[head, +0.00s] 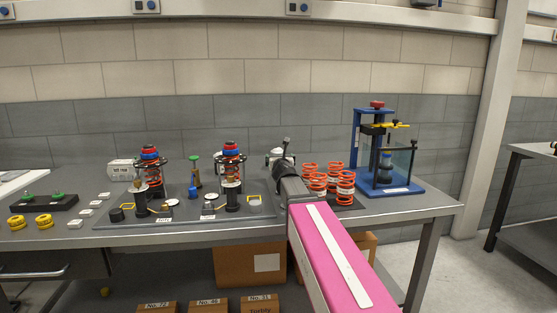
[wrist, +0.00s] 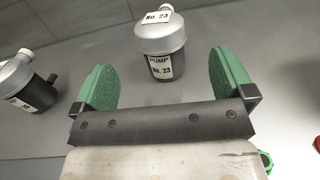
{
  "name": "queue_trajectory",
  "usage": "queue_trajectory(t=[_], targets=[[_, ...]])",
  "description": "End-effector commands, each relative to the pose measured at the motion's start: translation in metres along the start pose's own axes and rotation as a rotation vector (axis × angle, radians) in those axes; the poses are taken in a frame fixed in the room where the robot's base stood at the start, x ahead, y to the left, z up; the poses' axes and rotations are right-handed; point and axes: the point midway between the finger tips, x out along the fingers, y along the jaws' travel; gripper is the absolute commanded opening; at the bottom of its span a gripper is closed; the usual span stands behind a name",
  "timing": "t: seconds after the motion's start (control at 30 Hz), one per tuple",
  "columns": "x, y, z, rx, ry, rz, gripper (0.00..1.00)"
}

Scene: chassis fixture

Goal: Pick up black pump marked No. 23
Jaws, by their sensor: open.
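The pump marked No. 23 (wrist: 162,37) is in the wrist view at top centre. It has a silver-grey domed top with a white label and a dark lower body with a "PUMP No. 23" label. It stands upright on a grey surface. My gripper (wrist: 163,70) has two green-padded fingers, open, one on each side of the pump's line; the pump sits ahead of and between them, apart from both. In the head view my pink arm reaches over the bench and its end hides part of the things behind it, so I cannot make out the pump's label there.
A second silver-topped pump (wrist: 22,82) lies left of the left finger in the wrist view. Orange springs (head: 330,180) stand right of my arm on the bench (head: 395,204). A blue press (head: 385,150) is further right. Spring assemblies (head: 150,172) stand left.

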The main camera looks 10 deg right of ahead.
Motion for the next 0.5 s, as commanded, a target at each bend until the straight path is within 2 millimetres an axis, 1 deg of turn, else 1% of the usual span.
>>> queue_trajectory(t=[0.03,0.2,0.3,0.43,0.5], targets=[[0.011,0.0,0.0,0.0,0.0,0.0,1.0],[0.037,0.0,0.0,-0.001,0.0,0.0,1.0],[0.045,0.0,0.0,-0.001,0.0,0.0,1.0],[0.051,0.0,-0.001,-0.001,0.0,0.0,1.0],[0.057,0.001,-0.002,0.0,0.0,0.0,1.0]])
